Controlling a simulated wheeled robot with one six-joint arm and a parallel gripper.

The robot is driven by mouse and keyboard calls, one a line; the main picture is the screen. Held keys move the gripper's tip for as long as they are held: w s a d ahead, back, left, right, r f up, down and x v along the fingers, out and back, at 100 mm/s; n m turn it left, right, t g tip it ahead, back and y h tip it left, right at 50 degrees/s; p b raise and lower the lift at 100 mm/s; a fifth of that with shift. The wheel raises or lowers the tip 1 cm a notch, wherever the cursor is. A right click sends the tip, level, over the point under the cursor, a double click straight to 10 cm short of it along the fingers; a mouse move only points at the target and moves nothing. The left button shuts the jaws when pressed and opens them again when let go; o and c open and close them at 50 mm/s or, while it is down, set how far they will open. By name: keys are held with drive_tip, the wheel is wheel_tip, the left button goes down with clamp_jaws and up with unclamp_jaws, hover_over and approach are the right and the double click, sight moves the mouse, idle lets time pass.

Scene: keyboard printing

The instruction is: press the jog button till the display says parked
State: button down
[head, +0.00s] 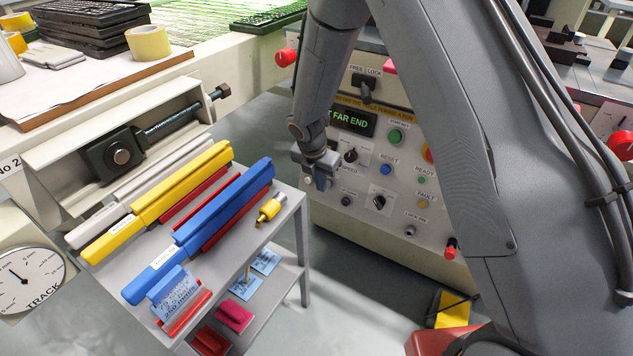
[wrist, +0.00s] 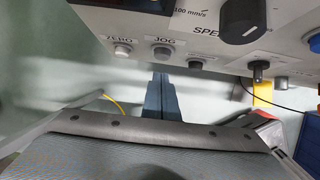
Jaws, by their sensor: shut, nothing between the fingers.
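The grey control panel (head: 372,205) carries a dark display (head: 352,121) with green text ending in "T FAR END"; its left end is hidden by my arm. In the wrist view the grey jog button (wrist: 163,52) sits on the panel under the label JOG. In the head view I cannot make it out behind my gripper (head: 319,182). My gripper is shut and empty. In the wrist view its fingertips (wrist: 160,76) show just below the jog button, in line with it. I cannot tell whether they touch it.
The zero button (wrist: 122,51) is just left of jog, and another small button (wrist: 196,63) is to its right. The speed knob (wrist: 243,20) stands out further right. A grey cart (head: 290,215) with yellow and blue bars stands left of the panel.

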drive_tip(key=shift+w+d+f, duration=0.3)
drive_tip(key=shift+w+d, duration=0.3)
drive_tip(key=shift+w, duration=0.2)
